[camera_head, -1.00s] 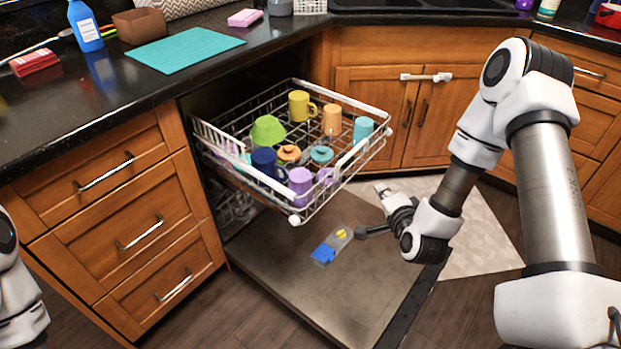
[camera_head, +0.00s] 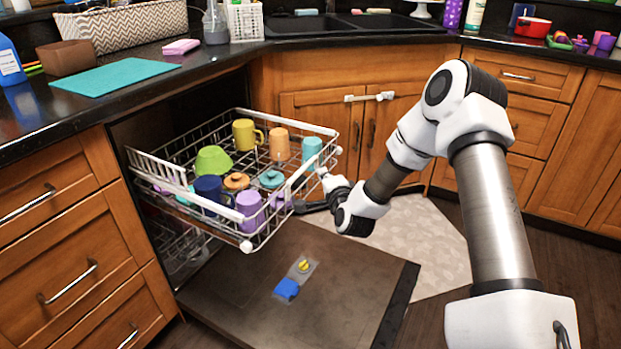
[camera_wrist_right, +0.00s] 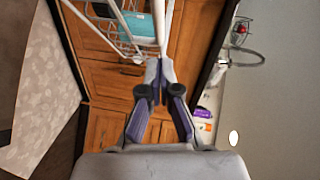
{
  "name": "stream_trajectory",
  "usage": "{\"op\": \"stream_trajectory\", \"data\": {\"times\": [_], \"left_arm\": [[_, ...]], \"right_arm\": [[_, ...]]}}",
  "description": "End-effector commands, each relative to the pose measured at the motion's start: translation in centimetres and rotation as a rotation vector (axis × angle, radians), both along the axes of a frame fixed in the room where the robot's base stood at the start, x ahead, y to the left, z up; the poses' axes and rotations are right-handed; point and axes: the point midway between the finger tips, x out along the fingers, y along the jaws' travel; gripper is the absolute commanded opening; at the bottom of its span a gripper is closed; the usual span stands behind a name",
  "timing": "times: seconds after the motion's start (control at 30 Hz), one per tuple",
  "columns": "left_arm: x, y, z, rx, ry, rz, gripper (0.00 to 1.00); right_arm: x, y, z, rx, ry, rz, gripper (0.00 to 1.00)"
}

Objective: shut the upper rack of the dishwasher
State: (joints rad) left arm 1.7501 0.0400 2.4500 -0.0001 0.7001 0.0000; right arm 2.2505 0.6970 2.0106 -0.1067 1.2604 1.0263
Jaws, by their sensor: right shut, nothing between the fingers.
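The upper rack (camera_head: 155,168) is a white wire basket pulled out of the dishwasher, above its lowered door (camera_head: 345,268). It holds several cups, a green bowl (camera_head: 213,160) and lids. My right gripper (camera_head: 322,178) is shut and empty at the rack's front rail, near the right-hand corner by the teal cup (camera_head: 312,152). In the right wrist view, the shut fingertips (camera_wrist_right: 159,72) lie close to a white rail of the rack (camera_wrist_right: 160,25); I cannot tell whether they touch it. My left gripper is out of view.
A blue and yellow item (camera_head: 288,288) lies on the door. Wooden drawers (camera_head: 75,235) flank the dishwasher on the left. Cabinet doors with a white bar (camera_head: 368,97) stand behind my right gripper. A light mat (camera_head: 425,235) lies on the floor to the right.

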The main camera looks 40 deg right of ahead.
Motion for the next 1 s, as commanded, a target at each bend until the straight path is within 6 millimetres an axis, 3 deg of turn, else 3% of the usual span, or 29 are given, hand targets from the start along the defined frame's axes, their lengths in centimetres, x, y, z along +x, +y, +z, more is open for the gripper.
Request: {"op": "stream_trajectory", "data": {"times": [0.1,0.23,0.77,1.0], "left_arm": [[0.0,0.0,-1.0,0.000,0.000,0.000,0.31],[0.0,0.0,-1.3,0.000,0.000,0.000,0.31],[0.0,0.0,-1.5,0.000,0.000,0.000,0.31],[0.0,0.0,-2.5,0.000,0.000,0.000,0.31]], "right_arm": [[2.1,0.8,-0.7,-0.005,0.000,0.005,0.00],[3.4,1.3,-0.8,-0.002,0.000,0.002,0.00],[4.1,1.6,-0.9,-0.001,0.000,0.001,0.00],[6.2,2.5,-1.0,-0.002,-0.002,0.004,0.00]]}}
